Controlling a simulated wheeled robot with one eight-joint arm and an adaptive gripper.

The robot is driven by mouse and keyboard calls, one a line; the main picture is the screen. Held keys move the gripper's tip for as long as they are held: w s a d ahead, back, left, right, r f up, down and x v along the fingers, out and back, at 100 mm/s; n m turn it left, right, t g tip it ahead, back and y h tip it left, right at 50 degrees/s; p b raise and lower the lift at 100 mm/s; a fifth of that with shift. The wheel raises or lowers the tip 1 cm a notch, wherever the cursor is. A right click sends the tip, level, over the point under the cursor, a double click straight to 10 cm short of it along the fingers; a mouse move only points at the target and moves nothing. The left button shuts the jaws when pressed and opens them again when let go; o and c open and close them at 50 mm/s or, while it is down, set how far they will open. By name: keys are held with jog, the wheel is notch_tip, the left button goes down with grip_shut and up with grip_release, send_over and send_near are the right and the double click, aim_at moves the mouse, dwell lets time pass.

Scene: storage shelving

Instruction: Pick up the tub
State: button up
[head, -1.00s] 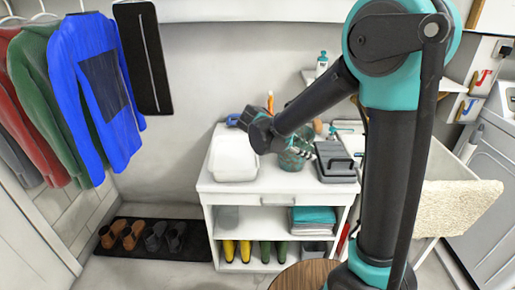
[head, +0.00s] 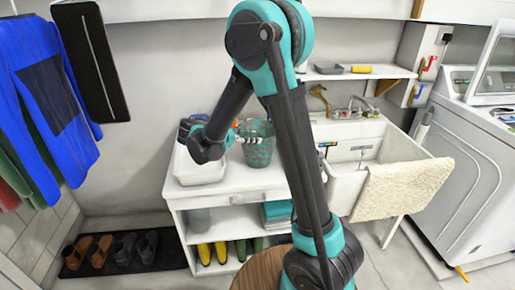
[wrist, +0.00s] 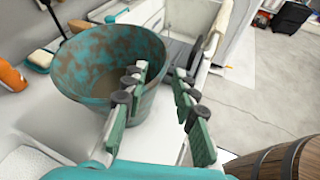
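A teal, rust-mottled round bucket (head: 257,153) stands on the white cabinet top; it looks like the tub, though a white tub-like container (head: 200,168) stands left of it. In the wrist view the bucket (wrist: 80,70) is large at upper left, open at the top, and looks empty. My gripper (wrist: 160,78) is open. Its left finger overlaps the bucket's right side in the picture and its right finger is right of the bucket. I cannot tell whether they touch. In the head view my wrist hides part of the white container.
The white cabinet (head: 225,195) has shelves holding yellow boots (head: 212,252) and folded cloth. A sink (head: 370,142) with a draped beige towel (head: 400,187) is right of it. A wooden barrel-like stool (head: 262,272) stands in front. Shoes (head: 110,250) lie on a mat at left.

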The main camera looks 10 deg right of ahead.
aim_at(258, 145)
jog(key=shift+x, duration=3.25)
jog(key=shift+s, duration=0.1)
jog(key=shift+c, duration=0.5)
grip_shut()
